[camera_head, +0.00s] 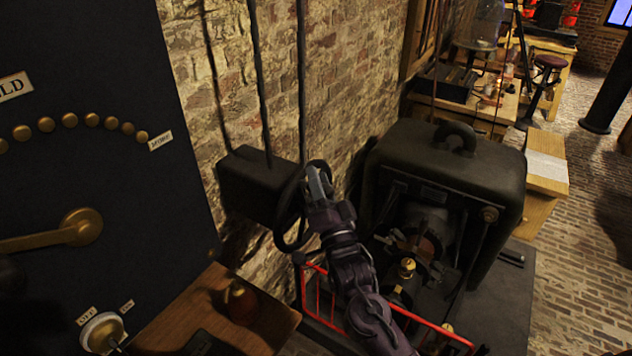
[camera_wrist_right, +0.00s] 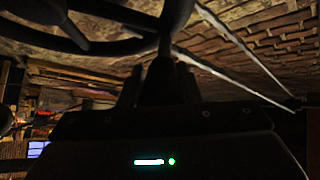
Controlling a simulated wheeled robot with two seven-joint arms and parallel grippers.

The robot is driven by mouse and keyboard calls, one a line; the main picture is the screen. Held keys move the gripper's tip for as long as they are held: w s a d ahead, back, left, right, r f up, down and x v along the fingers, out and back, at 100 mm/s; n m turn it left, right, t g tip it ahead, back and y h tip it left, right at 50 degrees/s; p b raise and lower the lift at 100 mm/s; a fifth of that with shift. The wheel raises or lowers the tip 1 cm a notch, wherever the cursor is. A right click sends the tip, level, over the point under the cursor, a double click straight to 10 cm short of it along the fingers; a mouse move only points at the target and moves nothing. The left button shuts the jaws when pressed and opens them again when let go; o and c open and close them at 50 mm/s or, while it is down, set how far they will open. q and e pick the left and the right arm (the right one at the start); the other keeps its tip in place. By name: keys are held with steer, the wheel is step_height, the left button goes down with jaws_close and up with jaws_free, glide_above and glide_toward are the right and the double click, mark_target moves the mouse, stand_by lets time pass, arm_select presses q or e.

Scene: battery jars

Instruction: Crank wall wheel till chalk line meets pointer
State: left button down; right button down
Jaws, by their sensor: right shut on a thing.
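The dark wall wheel (camera_head: 284,222) is mounted on a black box (camera_head: 255,188) on the brick wall, in the middle of the head view. My right gripper (camera_head: 317,178) is at the upper right of the wheel and shut on its rim. In the right wrist view the wheel (camera_wrist_right: 95,46) crosses the upper left as a dark ring with spokes, and the gripper fingers (camera_wrist_right: 155,82) close on it in shadow. I cannot make out a chalk line or a pointer in either view. My left gripper is not in view.
A big black machine (camera_head: 450,165) stands right of my right arm, behind a red rail (camera_head: 318,292). Dark rods run up the wall from the box. At left a dark panel (camera_head: 110,180) carries a brass lever (camera_head: 80,228). A wooden ledge (camera_head: 180,312) lies below the wheel.

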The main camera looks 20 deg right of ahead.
steer(key=shift+d+r, duration=0.2)
steer(key=shift+d, duration=0.05)
steer(key=c, duration=1.4)
jaws_free()
steer(key=o, duration=0.3)
steer(key=shift+w+f, duration=0.1)
steer(key=shift+f, duration=0.15)
steer(key=b+v, duration=0.3)
steer(key=v, duration=0.4)
steer(key=shift+s+b, duration=0.3)
steer(key=shift+s, duration=0.1)
